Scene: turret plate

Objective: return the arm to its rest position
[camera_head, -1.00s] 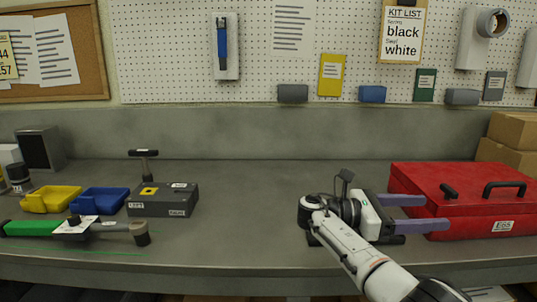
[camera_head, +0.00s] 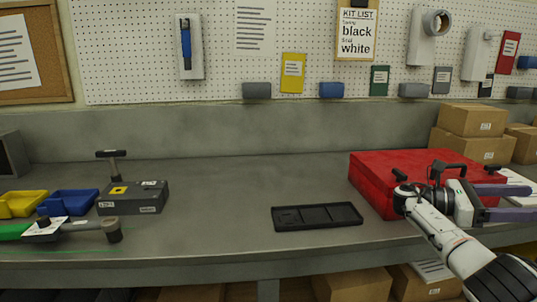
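My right arm comes in from the lower right. Its gripper (camera_head: 518,203) points right, in front of the red toolbox (camera_head: 375,180). Its two purple-grey fingers are spread apart, and I see nothing held between them. The wrist covers part of the toolbox's front and right side; whether it touches the box I cannot tell. My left gripper is not in view.
A flat black tray (camera_head: 318,226) lies mid-table. To its left are a dark grey block (camera_head: 150,201), blue bin (camera_head: 70,204), yellow bin (camera_head: 18,207) and green-handled tool (camera_head: 12,231). Cardboard boxes (camera_head: 470,147) stand behind the toolbox. The table's middle is otherwise clear.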

